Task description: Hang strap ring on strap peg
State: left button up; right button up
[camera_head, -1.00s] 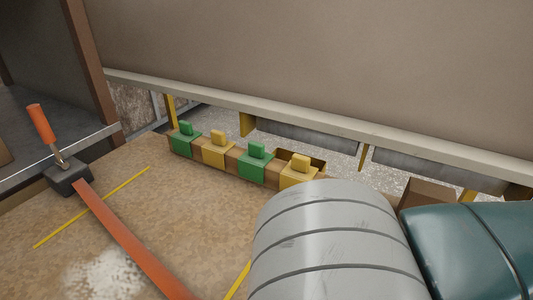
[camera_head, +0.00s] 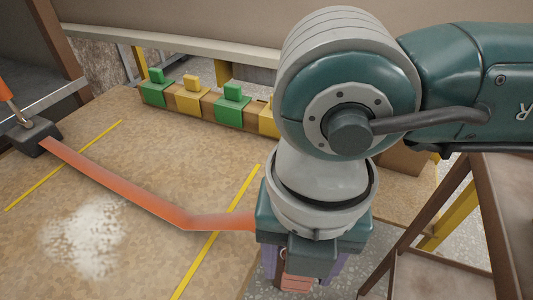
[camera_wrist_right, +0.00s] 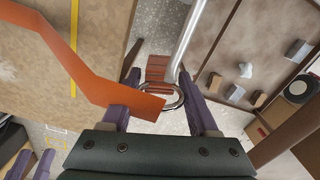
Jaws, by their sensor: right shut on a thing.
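The orange strap (camera_head: 130,190) runs from a dark ratchet block (camera_head: 35,137) at the left across the speckled board, bends, and rises to my right gripper (camera_head: 297,275). In the right wrist view, the strap (camera_wrist_right: 85,75) ends at a grey metal ring (camera_wrist_right: 178,105) between the purple fingers of my right gripper (camera_wrist_right: 158,80), which is shut on it. The ring is clear of the board's edge. In the head view my wrist hides the ring. I cannot pick out the strap peg for sure. My left gripper (camera_wrist_right: 32,158) shows small at the lower left of the right wrist view, its fingers apart.
Green and yellow clips (camera_head: 192,98) line the board's far edge. A brown frame (camera_head: 480,210) stands at the right. The right wrist view shows a brown panel (camera_wrist_right: 270,60) with small blocks, a pale pole (camera_wrist_right: 188,40) and a red slatted thing (camera_wrist_right: 157,72) beyond the fingers.

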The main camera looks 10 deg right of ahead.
jog(key=shift+w+d+f+b, duration=0.3)
jog(key=shift+w+d+b, duration=0.45)
jog(key=shift+w, duration=0.3)
jog(key=shift+w+d+f+b, duration=0.25)
jog(key=shift+w+d+b, duration=0.45)
jog(key=shift+w, duration=0.3)
jog(key=o, duration=1.5)
